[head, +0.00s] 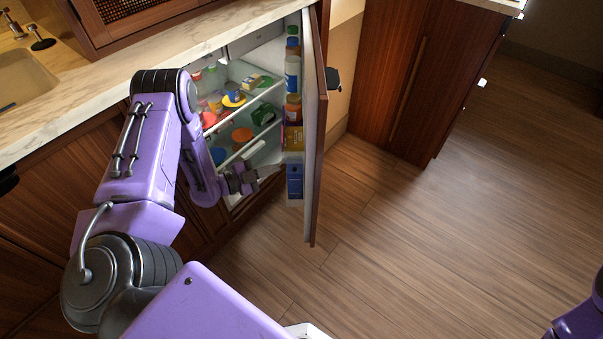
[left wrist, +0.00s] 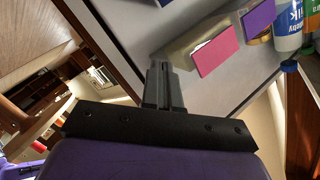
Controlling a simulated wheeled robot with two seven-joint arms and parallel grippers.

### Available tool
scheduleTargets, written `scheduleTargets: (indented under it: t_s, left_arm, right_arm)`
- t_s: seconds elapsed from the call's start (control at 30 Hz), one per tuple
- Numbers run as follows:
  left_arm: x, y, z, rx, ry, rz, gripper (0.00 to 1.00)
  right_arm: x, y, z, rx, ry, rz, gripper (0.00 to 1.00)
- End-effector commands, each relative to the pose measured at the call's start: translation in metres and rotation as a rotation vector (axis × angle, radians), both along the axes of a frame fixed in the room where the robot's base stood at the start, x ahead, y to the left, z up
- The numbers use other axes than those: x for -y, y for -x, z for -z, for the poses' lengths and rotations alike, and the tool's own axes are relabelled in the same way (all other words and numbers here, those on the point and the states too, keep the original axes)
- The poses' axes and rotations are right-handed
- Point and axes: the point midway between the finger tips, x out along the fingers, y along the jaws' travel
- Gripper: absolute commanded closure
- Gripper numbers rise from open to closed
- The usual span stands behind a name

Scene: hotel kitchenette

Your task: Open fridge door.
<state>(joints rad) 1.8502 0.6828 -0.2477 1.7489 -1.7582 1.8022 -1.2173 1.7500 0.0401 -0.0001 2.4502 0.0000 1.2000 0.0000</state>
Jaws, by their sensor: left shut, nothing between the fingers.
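The fridge door (head: 314,130) stands wide open, swung out from the cabinet front, with a dark handle (head: 333,80) on its wooden outer face. The lit fridge interior (head: 240,77) shows shelves with food. My left gripper (head: 243,178) is at the fridge opening, left of the door's inner side and apart from it. It is shut and empty. In the left wrist view its closed fingers (left wrist: 162,85) point toward a pale panel, seemingly the inner door, with packages and bottles. My right gripper is out of view.
Bottles and boxes (head: 294,110) sit in the door racks. A marble counter (head: 150,62) with a sink (head: 22,80) runs above the fridge. A wooden cabinet (head: 410,80) stands beyond the door. The wooden floor (head: 420,240) to the right is clear.

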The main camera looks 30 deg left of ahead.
Motion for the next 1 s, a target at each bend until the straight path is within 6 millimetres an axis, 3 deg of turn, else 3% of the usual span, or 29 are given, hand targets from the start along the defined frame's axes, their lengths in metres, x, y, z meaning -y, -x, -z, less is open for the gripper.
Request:
scheduleTargets:
  t_s: [0.2, 0.4, 0.57, 1.0]
  left_arm:
    - [-0.018, 0.033, -0.019, 0.470, -0.431, 0.387, 1.00]
    - [-0.018, 0.049, -0.025, 0.656, -0.570, 0.510, 1.00]
    - [0.001, 0.038, -0.025, 0.662, -0.573, 0.520, 1.00]
    - [0.078, -0.015, -0.025, 0.660, -0.572, 0.519, 1.00]
  right_arm:
    - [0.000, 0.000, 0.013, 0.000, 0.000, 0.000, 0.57]
    - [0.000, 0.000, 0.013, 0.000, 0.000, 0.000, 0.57]
    - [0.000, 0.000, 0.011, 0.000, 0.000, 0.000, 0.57]
    - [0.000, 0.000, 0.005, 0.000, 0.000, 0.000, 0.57]
